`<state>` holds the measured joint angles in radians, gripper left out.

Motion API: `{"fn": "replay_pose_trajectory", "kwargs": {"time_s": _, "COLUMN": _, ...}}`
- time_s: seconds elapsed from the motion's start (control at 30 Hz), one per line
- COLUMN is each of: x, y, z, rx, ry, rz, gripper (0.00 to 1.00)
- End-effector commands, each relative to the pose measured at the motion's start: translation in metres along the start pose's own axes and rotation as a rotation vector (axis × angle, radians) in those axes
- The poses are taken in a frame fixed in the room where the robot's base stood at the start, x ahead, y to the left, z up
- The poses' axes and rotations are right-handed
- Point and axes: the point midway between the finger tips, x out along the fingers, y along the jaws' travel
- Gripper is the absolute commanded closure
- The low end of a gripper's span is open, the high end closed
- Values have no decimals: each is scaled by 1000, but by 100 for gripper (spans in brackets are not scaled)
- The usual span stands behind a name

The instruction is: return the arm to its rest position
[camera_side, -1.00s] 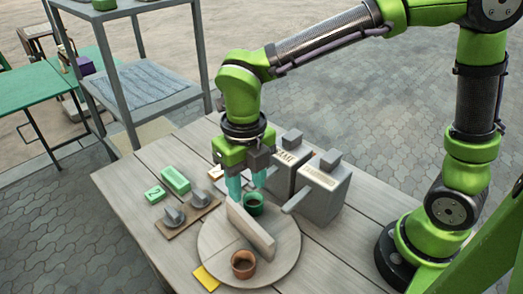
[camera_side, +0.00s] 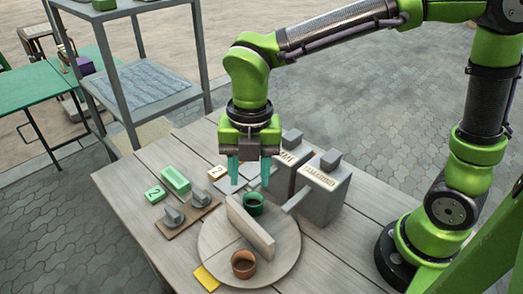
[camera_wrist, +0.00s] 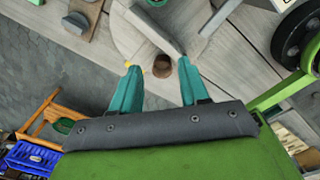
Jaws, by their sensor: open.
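My gripper (camera_side: 250,172) is open and empty, its teal fingers pointing down above the table. It hangs above and a little left of the green cup (camera_side: 253,204), apart from it. The cup stands on a round board (camera_side: 215,236), behind an upright plank (camera_side: 250,230). In the wrist view my gripper (camera_wrist: 157,88) shows both fingers spread, with nothing between the tips but the scene below. My arm reaches in from the right, its base at the table's right side.
A brown cup (camera_side: 243,264) stands on the board's front part. Two grey box dispensers (camera_side: 323,190) stand right of my gripper. A metal shelf (camera_side: 150,92) rises behind left.

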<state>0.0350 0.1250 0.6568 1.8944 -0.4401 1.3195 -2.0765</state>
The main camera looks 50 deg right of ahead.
Motion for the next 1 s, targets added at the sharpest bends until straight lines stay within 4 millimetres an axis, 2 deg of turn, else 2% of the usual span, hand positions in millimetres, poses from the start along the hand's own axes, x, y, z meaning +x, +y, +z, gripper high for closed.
{"fn": "replay_pose_trajectory", "kwargs": {"time_s": 0.03, "x": 0, "y": -6, "z": 4, "rx": 157, "ry": -9, "rz": 12, "gripper": 55}}
{"fn": "replay_pose_trajectory", "kwargs": {"time_s": 0.23, "x": -3, "y": -34, "z": 25, "rx": 836, "ry": -20, "rz": 98, "gripper": 55}}
{"fn": "replay_pose_trajectory", "kwargs": {"time_s": 0.43, "x": -16, "y": -70, "z": 48, "rx": 1550, "ry": 45, "rz": 243, "gripper": 55}}
{"fn": "replay_pose_trajectory", "kwargs": {"time_s": 0.57, "x": -27, "y": -99, "z": 60, "rx": 2026, "ry": 174, "rz": 358, "gripper": 55}}
{"fn": "replay_pose_trajectory", "kwargs": {"time_s": 0.7, "x": -40, "y": -133, "z": 70, "rx": 2465, "ry": 415, "rz": 477, "gripper": 55}}
{"fn": "replay_pose_trajectory", "kwargs": {"time_s": 0.8, "x": -48, "y": -149, "z": 71, "rx": 2582, "ry": 546, "rz": 530, "gripper": 55}}
{"fn": "replay_pose_trajectory", "kwargs": {"time_s": 1.0, "x": -60, "y": -160, "z": 72, "rx": 2589, "ry": 627, "rz": 590, "gripper": 55}}
